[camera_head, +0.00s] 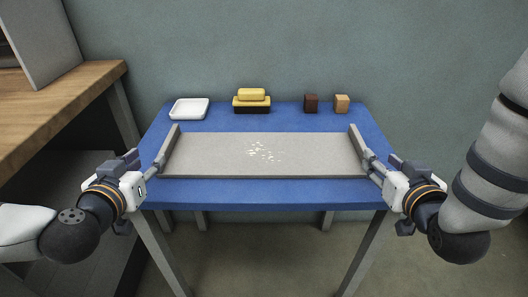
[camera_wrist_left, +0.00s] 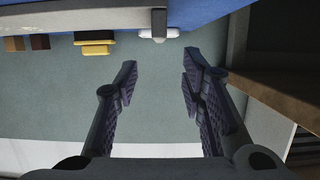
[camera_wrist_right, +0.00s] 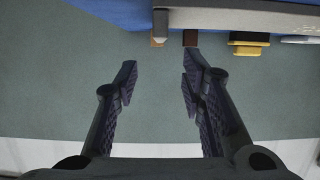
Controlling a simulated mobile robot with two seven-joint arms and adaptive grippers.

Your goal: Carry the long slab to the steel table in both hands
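A long, flat grey slab (camera_head: 220,154) with a raised bar at each end and pale specks in the middle lies across the blue table (camera_head: 260,193). My left gripper (camera_head: 155,167) is at the slab's left end bar, and my right gripper (camera_head: 374,166) is at its right end bar. In the left wrist view the left gripper's fingers (camera_wrist_left: 158,85) are apart with nothing between them. In the right wrist view the right gripper's fingers (camera_wrist_right: 158,85) are also apart and empty. The slab's end bars show beyond the fingertips. I cannot make out a separate steel table.
Behind the slab stand a white dish (camera_head: 189,109), a yellow-and-black stack (camera_head: 251,102), a dark brown block (camera_head: 311,103) and a tan block (camera_head: 342,104). A wooden bench (camera_head: 60,98) with a leaning grey panel (camera_head: 42,40) is at the left. Floor shows at the front right.

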